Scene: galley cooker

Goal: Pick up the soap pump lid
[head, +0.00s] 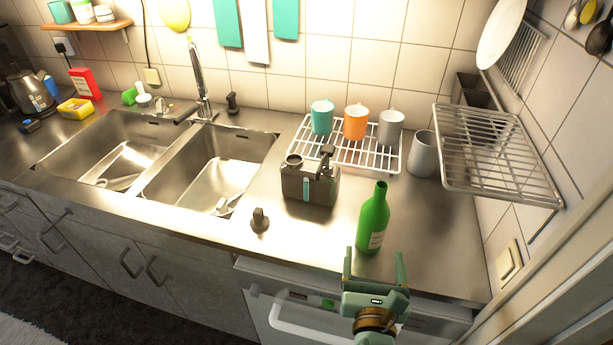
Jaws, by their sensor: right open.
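A small dark piece with a round base and a short upright top, which looks like the soap pump lid (260,220), stands on the steel counter near its front edge. Behind it to the right is a dark grey soap container (318,190) with a round neck, a dark pump-like part on top and a teal strip. My right gripper (374,258) is open and empty at the front edge of the counter, to the right of and nearer than the lid, with its fingers pointing towards the green bottle. My left gripper is not in view.
A green bottle (373,220) stands just beyond my right gripper. A white rack (380,160) holds teal, orange and grey mugs; a grey cup (422,155) stands beside it. A double sink (205,165) lies left. A wire shelf (495,150) juts out at right. Counter around the lid is clear.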

